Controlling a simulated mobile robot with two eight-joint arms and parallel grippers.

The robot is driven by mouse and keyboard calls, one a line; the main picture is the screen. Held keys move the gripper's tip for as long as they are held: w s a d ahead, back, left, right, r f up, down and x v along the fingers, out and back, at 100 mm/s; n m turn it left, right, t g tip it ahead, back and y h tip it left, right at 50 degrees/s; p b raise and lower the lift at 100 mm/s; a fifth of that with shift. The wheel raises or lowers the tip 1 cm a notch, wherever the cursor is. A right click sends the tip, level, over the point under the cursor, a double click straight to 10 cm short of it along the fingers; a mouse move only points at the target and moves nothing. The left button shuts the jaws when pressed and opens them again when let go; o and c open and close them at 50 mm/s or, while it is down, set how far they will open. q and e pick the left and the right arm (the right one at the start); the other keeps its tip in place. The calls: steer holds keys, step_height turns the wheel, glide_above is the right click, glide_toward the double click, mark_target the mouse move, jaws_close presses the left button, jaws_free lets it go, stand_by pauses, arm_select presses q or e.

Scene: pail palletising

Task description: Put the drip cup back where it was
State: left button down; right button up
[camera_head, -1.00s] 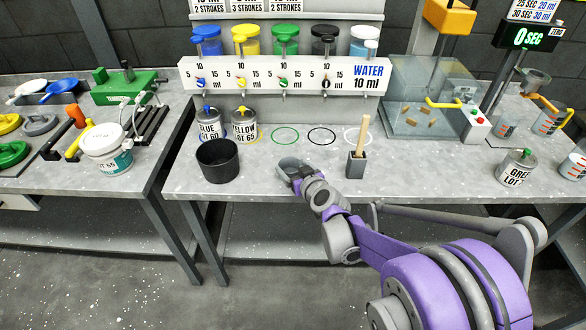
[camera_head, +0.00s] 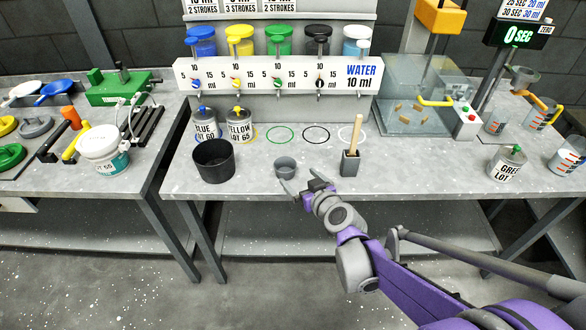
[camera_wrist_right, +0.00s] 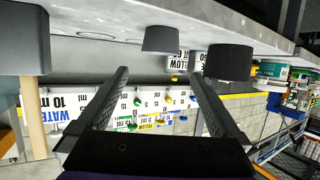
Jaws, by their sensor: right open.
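The small grey drip cup (camera_head: 285,167) stands upright on the bench near its front edge, between the black bin and the grey stick holder. My right gripper (camera_head: 299,185) is open and empty, just in front of the cup and apart from it, at the bench edge. In the right wrist view, which is upside down, the cup (camera_wrist_right: 160,39) shows beyond the gap between the open fingers (camera_wrist_right: 160,74). My left gripper is not in view.
A black bin (camera_head: 213,163) stands left of the cup. A grey holder (camera_head: 350,163) with a wooden stick stands right. Blue and yellow lot cans (camera_head: 240,129) and coloured rings (camera_head: 280,134) lie behind.

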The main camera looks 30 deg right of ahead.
steer(key=s+a+f+n+g+y, duration=0.2)
steer(key=s+a+g+y, duration=0.2)
steer(key=s+a, duration=0.65)
steer(key=s+a+f+g+h, duration=0.1)
steer(key=s+f+g, duration=0.1)
steer(key=s, duration=0.3)
steer(key=s+a+f+g+h, duration=0.1)
steer(key=s+a+f+g, duration=0.1)
steer(key=s, duration=0.4)
steer(key=shift+s+a+m+g, duration=0.25)
steer(key=shift+m+g, duration=0.05)
steer(key=shift+g, duration=0.2)
steer(key=shift+p, duration=0.3)
step_height(320, 180, up, 10)
steer(key=w+p, duration=0.1)
steer(key=p, duration=0.7)
steer(key=shift+w+f+t+p, duration=0.25)
steer(key=shift+w+t+p, duration=0.05)
